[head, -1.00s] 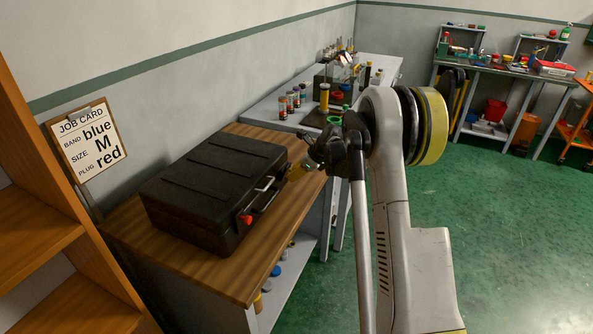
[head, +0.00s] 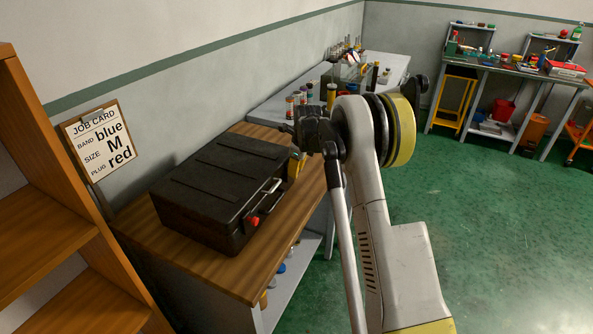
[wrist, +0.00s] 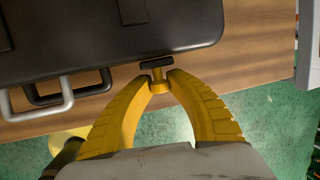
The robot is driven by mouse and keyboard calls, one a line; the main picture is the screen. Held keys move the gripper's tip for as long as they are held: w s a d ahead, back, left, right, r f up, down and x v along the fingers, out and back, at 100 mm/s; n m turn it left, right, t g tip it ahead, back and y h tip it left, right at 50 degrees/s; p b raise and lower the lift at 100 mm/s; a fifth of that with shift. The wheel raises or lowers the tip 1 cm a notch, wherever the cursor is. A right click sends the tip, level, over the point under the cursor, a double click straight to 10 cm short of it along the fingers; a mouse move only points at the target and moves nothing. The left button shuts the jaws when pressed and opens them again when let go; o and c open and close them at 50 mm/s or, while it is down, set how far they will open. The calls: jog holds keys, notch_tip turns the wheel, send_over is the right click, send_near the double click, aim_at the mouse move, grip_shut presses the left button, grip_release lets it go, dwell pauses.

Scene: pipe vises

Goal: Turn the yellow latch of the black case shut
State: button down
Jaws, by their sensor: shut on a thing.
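The black case (head: 215,190) lies closed on the wooden bench top in the head view. Its front edge also shows at the top of the wrist view (wrist: 110,30). The yellow latch (wrist: 158,75) is on the case's front edge, right of the handle. It has a dark crossbar lying roughly along the edge. My gripper (wrist: 159,84) has its yellow fingertips closed on the latch from both sides. In the head view my arm hides most of the latch and fingers. A red latch (head: 253,221) shows at the other end of the front.
A silver handle (wrist: 50,88) sticks out of the case front, left of my fingers. A wooden shelf (head: 45,225) stands at left. A grey bench with jars (head: 297,103) stands behind. Green floor is open at right.

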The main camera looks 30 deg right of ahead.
jog(key=c, duration=1.2)
grip_release()
jog(key=shift+r, duration=0.1)
jog(key=v, duration=1.2)
